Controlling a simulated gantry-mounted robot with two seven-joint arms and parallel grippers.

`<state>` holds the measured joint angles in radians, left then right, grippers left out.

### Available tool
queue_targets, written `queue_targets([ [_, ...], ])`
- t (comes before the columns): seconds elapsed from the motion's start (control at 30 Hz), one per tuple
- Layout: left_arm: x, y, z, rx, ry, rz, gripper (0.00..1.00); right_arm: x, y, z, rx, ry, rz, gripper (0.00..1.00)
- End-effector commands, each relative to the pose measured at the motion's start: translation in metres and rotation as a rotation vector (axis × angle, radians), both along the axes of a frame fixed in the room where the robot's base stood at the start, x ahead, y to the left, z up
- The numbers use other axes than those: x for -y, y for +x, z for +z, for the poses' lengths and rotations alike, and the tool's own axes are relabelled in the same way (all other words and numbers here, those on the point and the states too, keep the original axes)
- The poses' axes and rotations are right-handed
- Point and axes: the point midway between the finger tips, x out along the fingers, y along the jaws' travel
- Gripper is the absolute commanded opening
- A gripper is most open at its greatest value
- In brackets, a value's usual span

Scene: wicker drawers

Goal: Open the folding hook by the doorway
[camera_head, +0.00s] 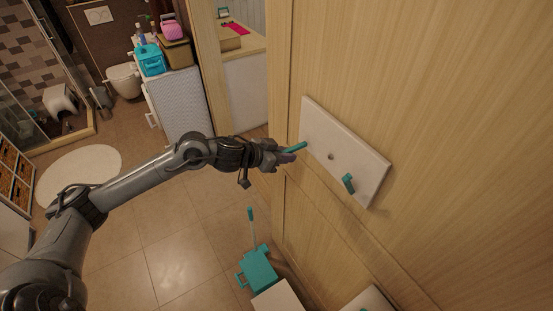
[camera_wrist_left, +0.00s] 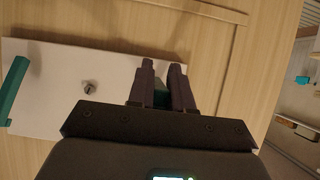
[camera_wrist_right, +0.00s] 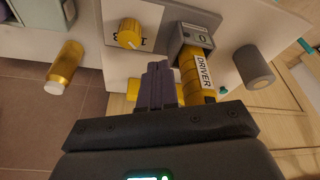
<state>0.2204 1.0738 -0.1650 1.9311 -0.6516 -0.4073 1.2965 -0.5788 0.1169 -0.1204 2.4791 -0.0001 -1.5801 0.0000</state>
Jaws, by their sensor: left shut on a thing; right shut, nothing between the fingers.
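A white wall plate (camera_head: 330,150) with two teal hooks and a small round metal piece in its middle is fixed to the light wood panel. The left-end teal hook (camera_head: 297,147) sticks out from the plate. My left gripper (camera_head: 283,157) is shut on this hook. In the left wrist view the fingers (camera_wrist_left: 163,82) have a bit of teal between them, mostly hidden. The other teal hook (camera_head: 348,183) is free; it also shows in the left wrist view (camera_wrist_left: 14,90). My right gripper (camera_wrist_right: 160,83) is shut and empty, seen only in its own wrist view.
By my right gripper are a yellow driver (camera_wrist_right: 197,75), a yellow dial (camera_wrist_right: 130,34), a gold bottle (camera_wrist_right: 65,66) and a grey cylinder (camera_wrist_right: 253,66). A teal dustpan (camera_head: 257,268) stands on the floor below the plate. The tiled floor (camera_head: 180,240) is otherwise largely clear.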

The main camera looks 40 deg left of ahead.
Motion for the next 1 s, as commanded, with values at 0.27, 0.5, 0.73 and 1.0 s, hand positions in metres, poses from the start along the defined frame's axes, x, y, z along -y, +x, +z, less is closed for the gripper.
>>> queue_targets([
  [0.27, -0.002, -0.001, -0.004, 0.003, 0.000, 0.003, 0.27, 0.002, -0.001, -0.003, -0.001, -0.008, 0.005, 0.00],
  [0.5, -0.001, -0.001, -0.003, 0.006, -0.002, 0.001, 0.40, 0.002, -0.001, -0.003, -0.001, -0.008, 0.005, 0.00],
  [0.73, -0.001, -0.003, -0.001, 0.008, -0.002, 0.000, 0.40, 0.001, -0.001, -0.003, 0.000, -0.005, 0.003, 0.00],
  [1.0, -0.007, -0.022, 0.008, 0.005, 0.002, -0.001, 0.40, 0.000, -0.001, -0.004, -0.001, 0.000, -0.001, 0.00],
])
